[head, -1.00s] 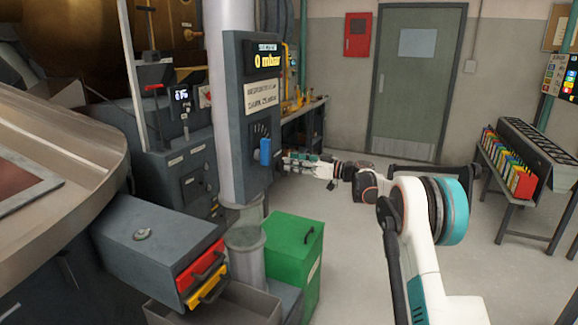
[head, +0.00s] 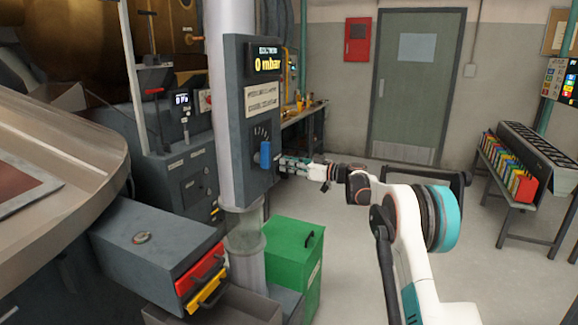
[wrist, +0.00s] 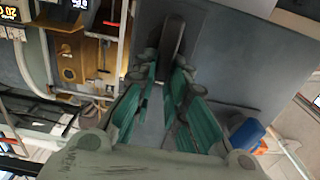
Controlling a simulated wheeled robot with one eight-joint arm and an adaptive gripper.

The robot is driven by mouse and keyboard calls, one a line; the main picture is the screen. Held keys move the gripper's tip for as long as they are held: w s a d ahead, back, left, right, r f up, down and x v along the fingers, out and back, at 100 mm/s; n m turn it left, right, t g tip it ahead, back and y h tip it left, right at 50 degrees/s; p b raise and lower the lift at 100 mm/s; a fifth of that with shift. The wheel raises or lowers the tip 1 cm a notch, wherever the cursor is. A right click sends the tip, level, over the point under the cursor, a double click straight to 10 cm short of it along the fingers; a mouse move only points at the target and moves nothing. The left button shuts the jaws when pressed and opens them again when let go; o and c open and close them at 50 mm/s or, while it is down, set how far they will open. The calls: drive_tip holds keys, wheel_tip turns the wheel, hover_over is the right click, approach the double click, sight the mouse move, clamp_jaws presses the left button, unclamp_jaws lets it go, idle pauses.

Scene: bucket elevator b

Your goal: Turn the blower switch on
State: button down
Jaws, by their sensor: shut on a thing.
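A grey panel (head: 236,110) on the pale column carries a display reading 0 mbar (head: 266,62) and a blue handle (head: 265,154). My gripper (head: 284,164) is at the panel's right side, just right of the blue handle. In the wrist view my gripper (wrist: 165,72) is shut on a dark lever (wrist: 173,32) that stands out from a grey face. I take this lever to be the blower switch; no label on it shows. The blue handle (wrist: 245,134) is apart from my fingers there. The lever is hidden in the head view.
A green bin (head: 292,262) stands below the panel. A grey box with red and yellow handles (head: 160,250) is at the lower left. A bench with coloured folders (head: 508,172) is at the right. The floor before the green door (head: 412,90) is clear.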

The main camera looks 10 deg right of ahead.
drive_tip(key=shift+m, duration=0.3)
drive_tip(key=shift+w+d+f+m+p, duration=0.3)
drive_tip(key=shift+w+f+m+p, duration=0.25)
drive_tip(key=shift+m, duration=2.35)
drive_tip(key=shift+w+d+f+m+p, duration=0.35)
drive_tip(key=shift+m+p, duration=0.35)
drive_tip(key=shift+m, duration=2.2)
drive_tip(key=shift+w+d+f+m+p, duration=0.3)
drive_tip(key=shift+f+m+p, duration=0.3)
drive_tip(key=shift+m, duration=2.3)
drive_tip(key=c, duration=1.6)
unclamp_jaws()
